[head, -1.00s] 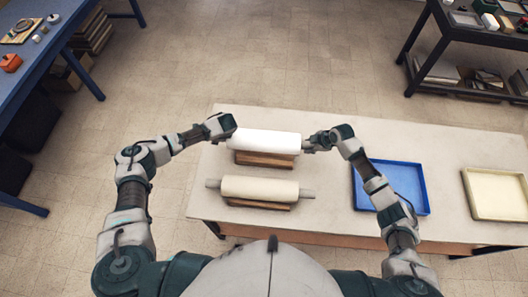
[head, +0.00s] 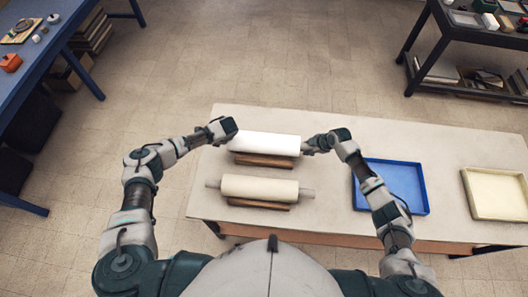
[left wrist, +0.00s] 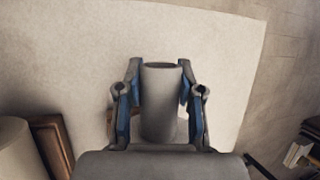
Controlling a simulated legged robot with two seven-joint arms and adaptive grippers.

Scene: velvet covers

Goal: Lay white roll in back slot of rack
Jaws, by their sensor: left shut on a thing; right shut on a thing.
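The white roll (head: 265,145) lies level, left to right, at the wooden back slot (head: 264,160) of the rack. It is right over the slot or resting in it; I cannot tell whether it touches. My left gripper (head: 231,134) is at its left end. In the left wrist view the fingers (left wrist: 160,100) are shut around a grey handle (left wrist: 161,110). My right gripper (head: 310,147) is shut on the handle at the right end, which it mostly hides. The front slot (head: 258,205) of the rack holds a cream roll (head: 260,187).
The pale table (head: 330,215) is bare between the rack and a blue tray (head: 425,212). A cream tray (head: 495,217) lies at the far right. A blue bench (head: 60,30) stands at the back left and a dark shelf (head: 450,40) at the back right.

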